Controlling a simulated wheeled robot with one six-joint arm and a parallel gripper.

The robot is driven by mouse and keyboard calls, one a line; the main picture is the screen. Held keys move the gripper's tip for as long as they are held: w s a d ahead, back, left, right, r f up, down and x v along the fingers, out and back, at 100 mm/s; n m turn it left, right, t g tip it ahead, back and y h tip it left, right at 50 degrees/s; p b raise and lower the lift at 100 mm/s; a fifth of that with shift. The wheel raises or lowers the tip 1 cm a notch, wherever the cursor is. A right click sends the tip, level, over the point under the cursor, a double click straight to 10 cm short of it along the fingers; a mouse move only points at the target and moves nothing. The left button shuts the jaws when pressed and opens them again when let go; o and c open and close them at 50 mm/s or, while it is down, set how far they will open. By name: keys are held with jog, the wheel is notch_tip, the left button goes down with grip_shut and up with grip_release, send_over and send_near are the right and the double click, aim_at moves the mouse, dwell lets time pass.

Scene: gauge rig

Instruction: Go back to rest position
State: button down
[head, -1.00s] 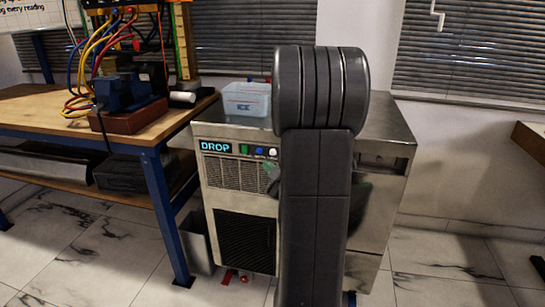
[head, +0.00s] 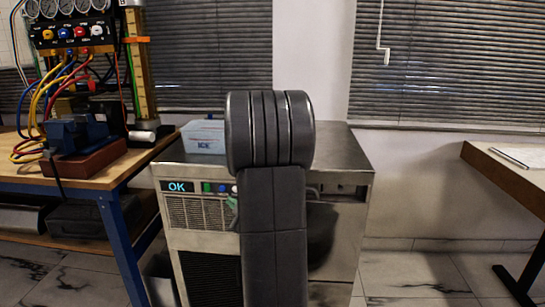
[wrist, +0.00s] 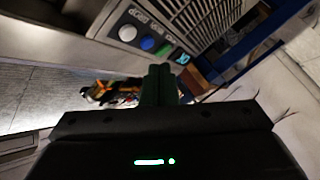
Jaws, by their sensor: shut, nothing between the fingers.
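My gripper (wrist: 160,72) shows in the wrist view as two dark green fingers pressed together, with nothing between them. It is beside the front panel of a steel machine, close to its row of green, blue and white buttons (wrist: 138,38). In the head view my grey arm stands upright in front of the machine (head: 205,240) and hides its right part. Only a small green bit of the gripper (head: 232,203) shows left of the arm. The machine's display (head: 177,187) reads OK.
A pale tub marked ICE (head: 204,136) stands on the machine. A wooden workbench (head: 110,176) with a vise (head: 80,138), hoses and gauges is at left. Another table (head: 500,165) with paper is at right. Floor between machine and right table is clear.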

jog(key=p, duration=0.2)
jog(key=shift+r+p, duration=0.25)
jog(key=shift+p, duration=0.1)
jog(key=shift+s+a+f+b, duration=0.15)
jog(key=shift+s+b, duration=0.65)
jog(key=shift+s, duration=0.55)
jog(key=shift+s+d+f+b, duration=0.1)
jog(key=shift+s+b, duration=0.7)
jog(key=shift+s, duration=0.55)
jog(key=shift+w, duration=0.1)
jog(key=w, duration=0.5)
jog(key=shift+f, duration=0.2)
jog(key=shift+b, duration=0.45)
